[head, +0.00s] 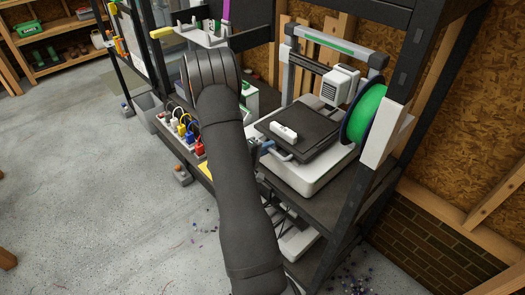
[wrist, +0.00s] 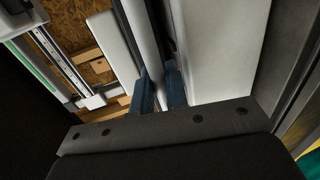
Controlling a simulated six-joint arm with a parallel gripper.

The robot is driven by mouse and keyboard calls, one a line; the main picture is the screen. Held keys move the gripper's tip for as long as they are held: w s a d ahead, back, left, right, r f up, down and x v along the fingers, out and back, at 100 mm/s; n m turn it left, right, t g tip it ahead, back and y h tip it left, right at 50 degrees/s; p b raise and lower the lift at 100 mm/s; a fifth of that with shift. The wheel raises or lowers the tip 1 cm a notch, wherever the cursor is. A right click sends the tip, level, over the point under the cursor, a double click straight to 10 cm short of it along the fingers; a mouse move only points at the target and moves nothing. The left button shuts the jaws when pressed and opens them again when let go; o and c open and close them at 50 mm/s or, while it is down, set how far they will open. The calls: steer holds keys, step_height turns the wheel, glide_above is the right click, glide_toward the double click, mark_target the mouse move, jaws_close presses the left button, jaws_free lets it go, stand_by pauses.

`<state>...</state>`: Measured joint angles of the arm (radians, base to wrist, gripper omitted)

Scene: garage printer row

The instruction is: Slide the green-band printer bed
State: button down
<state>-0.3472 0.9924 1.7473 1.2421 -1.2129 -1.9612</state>
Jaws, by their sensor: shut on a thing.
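The green-band printer has a grey upright frame with a green band (head: 326,44) on its top bar and a white base (head: 318,180). Its dark flat bed (head: 312,138) carries a small white block (head: 284,131). A grey handle (head: 284,156) sticks out at the bed's near left edge. My gripper (head: 264,147) is at this handle, partly hidden by my arm. In the wrist view, the blue fingers of my gripper (wrist: 161,90) stand on both sides of a grey bar (wrist: 144,42), which is the handle. They are shut on it.
A green spool (head: 368,112) hangs at the printer's right, close to the dark rack post (head: 352,200). A power strip with coloured plugs (head: 187,127) lies left of my arm. Another machine part (head: 204,36) stands behind my arm. The floor (head: 100,200) at left is open.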

mark_target(278, 139)
steer(key=x, duration=0.2)
steer(key=r+x, duration=0.1)
steer(key=x, duration=0.2)
steer(key=shift+w+d, duration=0.1)
steer(key=shift+w, duration=0.05)
steer(key=c, duration=1.8)
jaws_free()
steer(key=v, duration=1.7)
steer(key=shift+s, duration=0.2)
steer(key=shift+w, duration=0.1)
steer(key=x, duration=1.7)
